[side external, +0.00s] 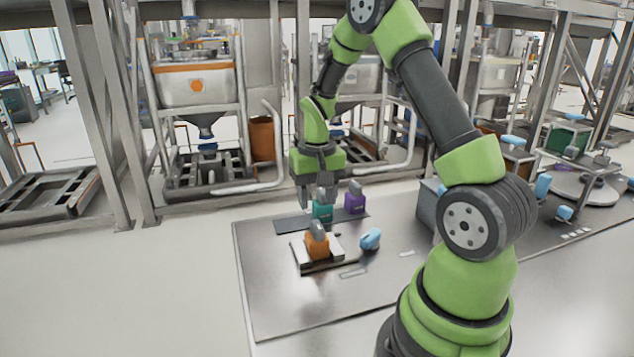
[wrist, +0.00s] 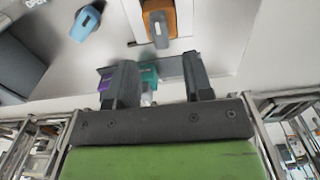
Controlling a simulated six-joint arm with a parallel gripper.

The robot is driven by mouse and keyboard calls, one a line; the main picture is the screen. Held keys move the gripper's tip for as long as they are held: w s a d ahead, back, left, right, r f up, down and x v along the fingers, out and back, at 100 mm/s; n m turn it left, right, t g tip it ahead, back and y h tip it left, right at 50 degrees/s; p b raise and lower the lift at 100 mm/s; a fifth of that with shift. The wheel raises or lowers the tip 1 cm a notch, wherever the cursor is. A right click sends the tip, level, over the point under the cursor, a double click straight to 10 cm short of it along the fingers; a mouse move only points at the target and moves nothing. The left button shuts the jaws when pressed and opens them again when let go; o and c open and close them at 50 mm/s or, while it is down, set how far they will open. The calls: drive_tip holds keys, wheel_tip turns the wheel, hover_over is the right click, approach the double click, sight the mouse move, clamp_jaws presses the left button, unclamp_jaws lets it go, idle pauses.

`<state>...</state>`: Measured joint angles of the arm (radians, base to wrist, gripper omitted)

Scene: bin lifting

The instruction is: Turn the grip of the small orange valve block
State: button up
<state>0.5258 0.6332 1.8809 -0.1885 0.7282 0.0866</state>
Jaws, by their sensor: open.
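The small orange valve block (side external: 318,247) with a grey grip on top sits in a pale holder (side external: 301,251) near the front of the metal table. The block shows at the top of the wrist view (wrist: 178,17), its grey grip (wrist: 160,30) pointing toward my fingers. My gripper (side external: 318,195) is open, pointing down behind the orange block and above the teal block (side external: 323,214). In the wrist view the two fingers (wrist: 157,85) are apart, with the teal block (wrist: 148,76) partly seen beyond them. I cannot tell whether they touch it.
A purple block (side external: 355,201) stands right of the teal one on a dark strip (side external: 291,226). A blue piece (side external: 370,239) lies right of the orange block. A grey box (side external: 428,207) stands further right. The table's front left (side external: 275,305) is clear.

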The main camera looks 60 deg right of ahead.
sight(316, 224)
drive_tip(key=shift+r, duration=2)
drive_tip(key=s+a+r+n+t, duration=0.2)
drive_tip(key=s+a+r+t, duration=0.1)
drive_tip(key=a+r, duration=0.7)
drive_tip(key=s+a+r+n+t+y, duration=0.2)
drive_tip(key=s+a+r+n+t, duration=0.1)
drive_tip(key=s+a, duration=0.5)
drive_tip(key=shift+s+a+r+t, duration=0.2)
drive_tip(key=shift+s+r+t, duration=0.45)
drive_tip(key=shift+s, duration=0.15)
